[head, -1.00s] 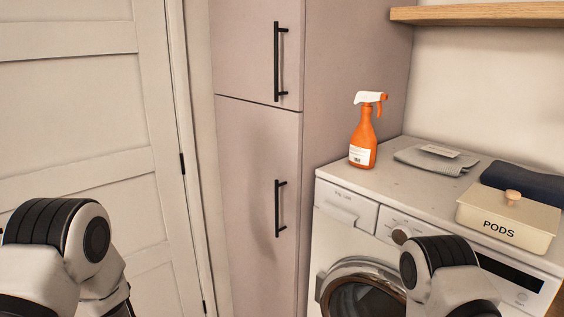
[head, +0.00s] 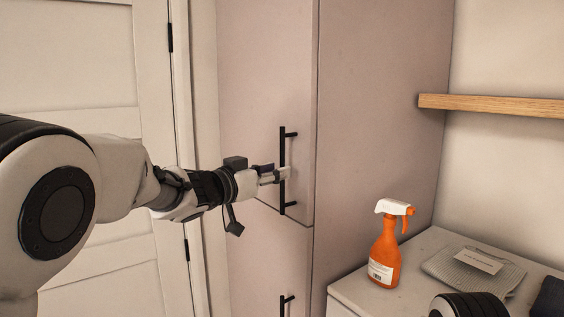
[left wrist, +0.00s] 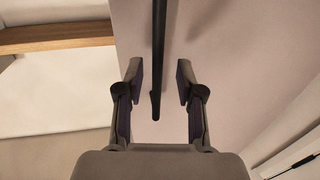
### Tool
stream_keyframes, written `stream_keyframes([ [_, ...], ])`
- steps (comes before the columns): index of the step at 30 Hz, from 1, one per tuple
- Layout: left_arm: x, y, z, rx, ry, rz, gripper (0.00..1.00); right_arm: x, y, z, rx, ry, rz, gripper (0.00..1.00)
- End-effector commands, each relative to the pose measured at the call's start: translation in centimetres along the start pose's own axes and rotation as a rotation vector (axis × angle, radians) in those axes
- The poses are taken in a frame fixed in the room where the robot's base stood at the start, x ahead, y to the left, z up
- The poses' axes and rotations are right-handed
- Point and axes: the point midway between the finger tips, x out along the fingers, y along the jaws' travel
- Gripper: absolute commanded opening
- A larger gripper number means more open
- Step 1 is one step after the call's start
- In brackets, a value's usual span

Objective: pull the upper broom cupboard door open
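The upper broom cupboard door (head: 262,75) is a tall pinkish-grey panel and looks shut, flush with the cupboard. Its black vertical bar handle (head: 282,145) is near the door's right edge. My left gripper (head: 282,174) reaches in from the left and is at the handle, around mid-height. In the left wrist view, the left gripper (left wrist: 159,78) is open, with one finger on each side of the handle bar (left wrist: 158,45). A gap shows between the bar and each finger. My right gripper is out of view; only part of my right arm shows at the bottom right.
The lower cupboard door (head: 255,265) is below, with its own black handle (head: 286,304). An orange spray bottle (head: 385,255) and a grey cloth (head: 465,270) are on the white machine top at right. A wooden shelf (head: 490,105) is above. A white panelled door (head: 80,75) stands at left.

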Motion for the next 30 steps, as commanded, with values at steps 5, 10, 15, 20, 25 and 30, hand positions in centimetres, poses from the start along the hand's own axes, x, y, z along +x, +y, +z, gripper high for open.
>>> stream_keyframes([
  [5,2.5,0.0,-0.2,0.0,-0.001,0.0,0.37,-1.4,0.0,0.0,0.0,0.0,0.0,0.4],
  [10,2.9,0.0,0.0,0.0,0.001,-0.001,0.37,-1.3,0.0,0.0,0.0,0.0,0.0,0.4],
  [15,2.8,0.0,0.0,-0.001,0.001,-0.001,0.12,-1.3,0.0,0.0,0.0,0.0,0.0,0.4],
  [20,2.8,0.0,0.0,-0.001,0.0,-0.001,0.0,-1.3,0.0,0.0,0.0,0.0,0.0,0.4],
  [25,2.7,-0.1,0.0,-0.001,0.0,0.0,0.0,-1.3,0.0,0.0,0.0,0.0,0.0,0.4],
  [30,2.0,-0.3,0.1,-0.003,-0.001,0.008,0.0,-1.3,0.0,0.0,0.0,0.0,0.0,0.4],
])
